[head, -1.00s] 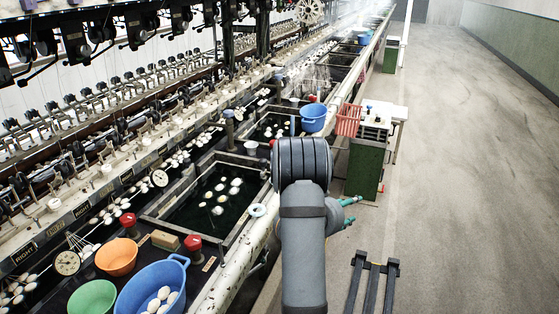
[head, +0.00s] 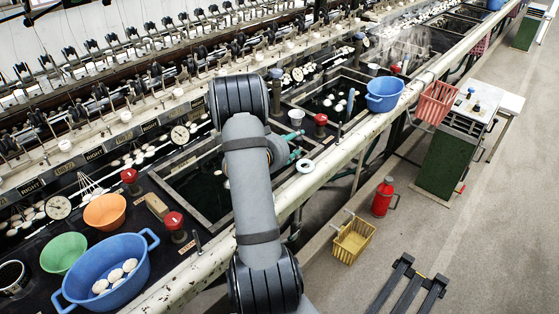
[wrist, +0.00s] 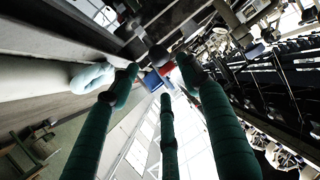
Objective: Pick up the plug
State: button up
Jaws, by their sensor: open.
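My gripper (head: 301,145) has teal fingers and is open above the near rim of the basin. In the wrist view my gripper (wrist: 158,68) shows its fingers spread, with nothing clearly held between them. I cannot say for sure which thing is the plug. A red-topped knob (head: 321,120) stands just beyond the fingertips. My arm hides part of the basin.
A dark water basin (head: 182,203) lies left of my arm. A blue tub (head: 384,94) and a red basket (head: 436,103) are at the right along the rail (head: 330,160). A blue tub with cocoons (head: 130,248) is at lower left. A yellow basket (head: 352,241) and red canister (head: 383,198) stand on the floor.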

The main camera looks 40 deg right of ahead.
aim_at(296, 140)
jog(key=x, duration=0.3)
jog(key=shift+w+f+p, duration=0.25)
jog(key=shift+p, duration=0.15)
jog(key=x, duration=0.2)
jog(key=p+x, duration=0.1)
jog(key=x, duration=0.1)
jog(key=shift+w+f, duration=0.2)
jog(key=shift+f, duration=0.15)
jog(key=c, duration=1.1)
jog(key=shift+r, duration=0.1)
grip_shut()
